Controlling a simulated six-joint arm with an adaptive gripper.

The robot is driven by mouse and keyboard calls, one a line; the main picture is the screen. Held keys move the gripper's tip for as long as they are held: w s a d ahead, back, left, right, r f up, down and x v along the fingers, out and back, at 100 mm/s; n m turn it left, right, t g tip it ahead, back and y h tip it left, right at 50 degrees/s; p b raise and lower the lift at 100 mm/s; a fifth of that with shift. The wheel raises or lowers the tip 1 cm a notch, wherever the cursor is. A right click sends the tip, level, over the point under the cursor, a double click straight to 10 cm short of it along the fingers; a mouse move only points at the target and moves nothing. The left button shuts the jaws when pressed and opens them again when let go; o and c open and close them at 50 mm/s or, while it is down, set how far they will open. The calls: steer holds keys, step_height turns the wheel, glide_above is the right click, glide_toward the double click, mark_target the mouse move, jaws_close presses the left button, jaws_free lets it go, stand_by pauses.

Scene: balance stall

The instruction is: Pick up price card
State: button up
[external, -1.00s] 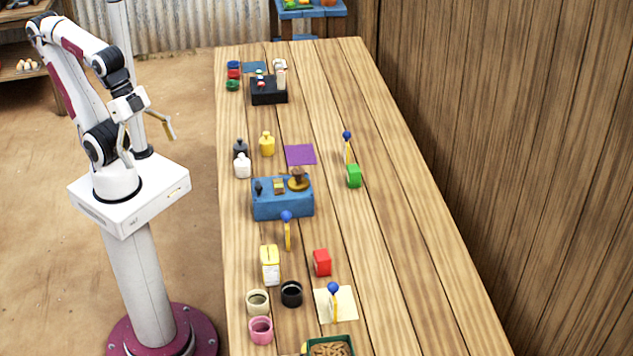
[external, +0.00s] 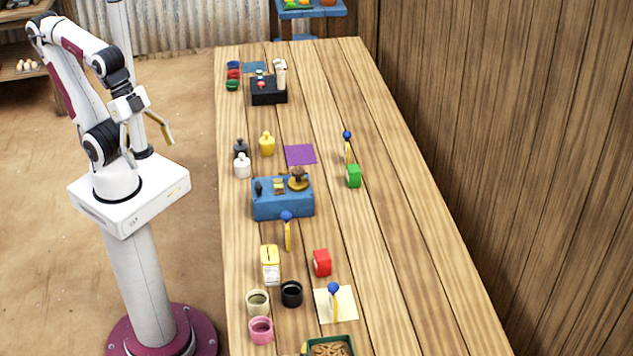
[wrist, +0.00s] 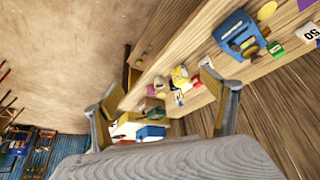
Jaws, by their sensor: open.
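A white card marked "50" (wrist: 310,33) shows at the right edge of the wrist view, partly cut off. I cannot tell which thing in the external view is this price card. My gripper (external: 148,143) is to the left of the table and clear of it. In the wrist view its two fingers (wrist: 160,88) are spread wide with nothing held between them. The card is well beyond the fingers, to their right.
The long wooden table (external: 400,240) holds a blue box (external: 283,203), a green block (external: 354,176), a red block (external: 322,262), a yellow carton (external: 270,265), several jars and a purple mat (external: 300,155). Its right side is clear. A plank wall (external: 510,130) stands beyond.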

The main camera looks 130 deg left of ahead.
steer(key=shift+c, duration=1.3)
steer(key=w+d+f+n+t+h, duration=0.1)
steer(key=w+d+f, duration=0.1)
steer(key=w, duration=0.5)
steer(key=w+d+f+n+t, duration=0.1)
steer(key=w+d, duration=0.1)
steer(key=w, duration=0.4)
steer(key=n+t+y, duration=0.2)
steer(key=n+y, duration=0.4)
steer(key=y, duration=0.4)
glide_toward(287, 228)
steer(key=a+f, duration=0.1)
steer(key=f, duration=0.1)
steer(key=a+f, duration=0.2)
steer(key=shift+s, duration=0.1)
steer(key=shift+a+f, duration=0.35)
steer(key=shift+f, duration=0.25)
steer(key=shift+t, duration=0.3)
